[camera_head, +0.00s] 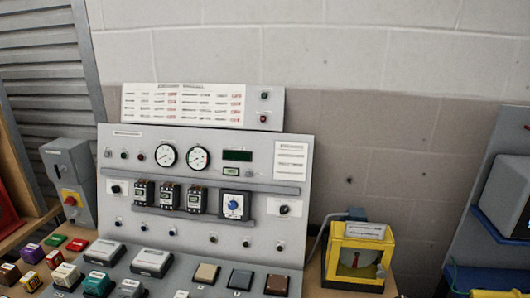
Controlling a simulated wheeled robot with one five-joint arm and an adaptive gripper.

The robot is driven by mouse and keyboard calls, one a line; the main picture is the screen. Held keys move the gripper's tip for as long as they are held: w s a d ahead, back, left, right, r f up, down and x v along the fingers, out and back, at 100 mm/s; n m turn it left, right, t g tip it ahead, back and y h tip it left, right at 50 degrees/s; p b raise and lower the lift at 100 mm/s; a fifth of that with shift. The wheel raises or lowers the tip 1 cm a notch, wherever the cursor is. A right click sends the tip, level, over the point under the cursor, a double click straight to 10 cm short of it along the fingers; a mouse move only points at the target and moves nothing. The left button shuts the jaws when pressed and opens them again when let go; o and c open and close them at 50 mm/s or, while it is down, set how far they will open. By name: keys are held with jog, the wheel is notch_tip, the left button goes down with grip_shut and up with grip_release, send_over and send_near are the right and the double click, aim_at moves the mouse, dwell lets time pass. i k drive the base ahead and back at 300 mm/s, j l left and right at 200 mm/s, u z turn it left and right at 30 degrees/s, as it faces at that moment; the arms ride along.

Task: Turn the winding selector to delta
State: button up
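A grey sloped control panel (215,262) stands against the wall. On its right half, a blue rotary knob (233,205) sits on a light plate in a dark frame; it looks like the winding selector. Its pointer and markings are too small to read. Smaller black knobs sit on white plates to the left (116,189) and right (284,209) of it. None of them carries a label I can read. My gripper is not in view, and nothing covers the panel front.
Two dial gauges and a green display (237,155) are above the knob. Several blocks lie on the bench at the lower left. A grey box with a red-and-yellow switch (70,199) stands left, and a yellow-framed case (358,258) stands right.

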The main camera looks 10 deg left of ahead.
aim_at(116, 189)
jog(key=u, duration=1.25)
